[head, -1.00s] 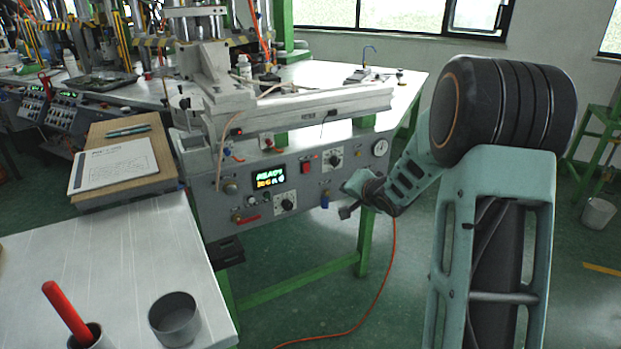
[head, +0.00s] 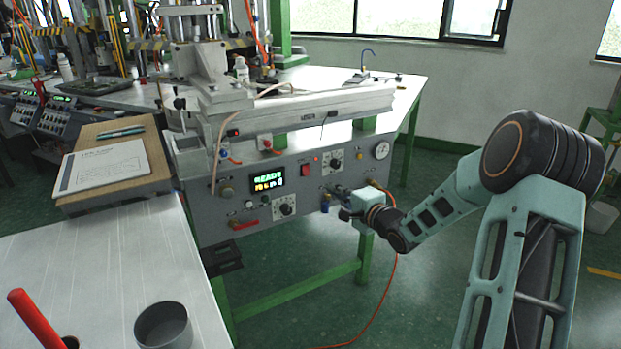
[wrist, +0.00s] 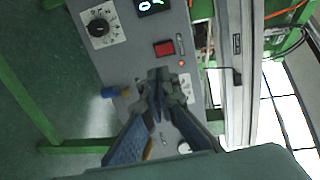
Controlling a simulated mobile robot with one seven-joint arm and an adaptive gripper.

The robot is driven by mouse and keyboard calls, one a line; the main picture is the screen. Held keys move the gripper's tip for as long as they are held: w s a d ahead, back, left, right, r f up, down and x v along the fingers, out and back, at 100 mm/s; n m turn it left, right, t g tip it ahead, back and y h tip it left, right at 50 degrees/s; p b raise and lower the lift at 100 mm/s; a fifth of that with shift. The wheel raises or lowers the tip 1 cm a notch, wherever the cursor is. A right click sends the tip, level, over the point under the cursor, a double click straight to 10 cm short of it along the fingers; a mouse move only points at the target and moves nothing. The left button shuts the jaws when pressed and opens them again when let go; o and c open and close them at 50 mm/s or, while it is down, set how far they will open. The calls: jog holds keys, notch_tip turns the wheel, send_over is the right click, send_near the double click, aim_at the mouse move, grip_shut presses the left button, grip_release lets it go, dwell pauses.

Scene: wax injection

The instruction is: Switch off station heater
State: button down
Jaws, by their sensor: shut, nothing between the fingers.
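The station's grey control panel (head: 228,222) carries a lit green and orange display (head: 267,182). A red rocker switch (head: 305,169) sits right of the display; it also shows in the wrist view (wrist: 164,48), with a small lit orange lamp (wrist: 182,63) beside it. I cannot read a heater label or the switch's position. My gripper (head: 343,200) is in front of the panel's right part, below and right of the red switch. In the wrist view its fingertips (wrist: 160,78) are together and empty, apart from the red switch in the picture. The fingers hide part of the panel.
An orange hose (head: 391,270) hangs at the right. A metal table (head: 110,260) stands at the left front.

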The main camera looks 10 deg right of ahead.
jog(key=b, duration=0.4)
send_near(306, 175)
jog(key=x, duration=0.5)
jog(key=shift+w+a, duration=0.4)
jog(key=shift+w, duration=0.45)
jog(key=shift+w+r+p, duration=0.1)
jog(key=shift+p, duration=0.2)
jog(key=shift+w+p, duration=0.2)
jog(key=shift+p, duration=0.35)
jog(key=shift+a, duration=0.1)
jog(key=shift+s+f, duration=0.1)
jog(key=shift+f, duration=0.15)
